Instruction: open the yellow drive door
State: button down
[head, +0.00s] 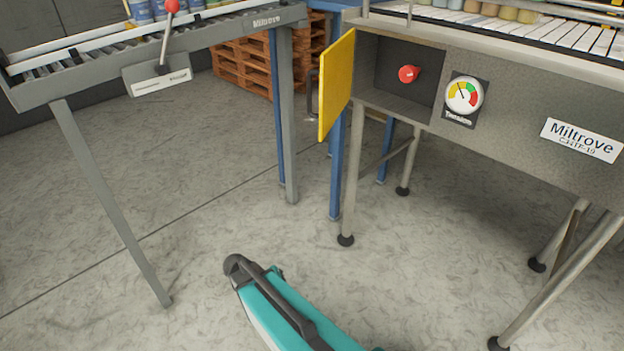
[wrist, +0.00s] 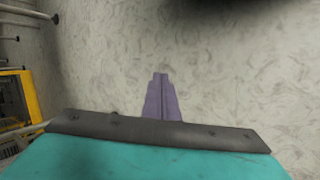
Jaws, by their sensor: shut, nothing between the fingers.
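The yellow drive door (head: 338,85) stands swung wide open in the head view, hinged at the left edge of the machine's front. Its dark handle (head: 312,94) is on the door's left side. The recess (head: 392,88) behind it is exposed, with a red knob (head: 408,74) inside. My gripper (wrist: 160,75) shows in the wrist view as two purple fingers pressed together, with nothing between them, over bare floor. It is apart from the door. The fingers do not show in the head view, where only my teal arm is seen low in the middle.
A tension gauge (head: 464,95) and a Miltrove plate (head: 581,140) are on the machine front. A roller conveyor (head: 60,90) with a red-knobbed lever (head: 168,30) stands at the left. Wooden pallets (head: 245,68) are behind. Machine legs stand around clear floor (head: 210,200).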

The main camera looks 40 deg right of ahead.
jog(key=s+a+f+n+y, duration=0.1)
jog(key=s+a+f+y, duration=0.2)
jog(key=s+a+f, duration=0.3)
jog(key=s+a+f+n+g+y, duration=0.1)
jog(key=s+a+f, duration=0.5)
jog(key=s, duration=0.7)
jog(key=shift+a+f+n+y, duration=0.35)
jog(key=shift+n+y, duration=0.05)
jog(key=shift+y, duration=0.5)
jog(key=shift+a, duration=0.1)
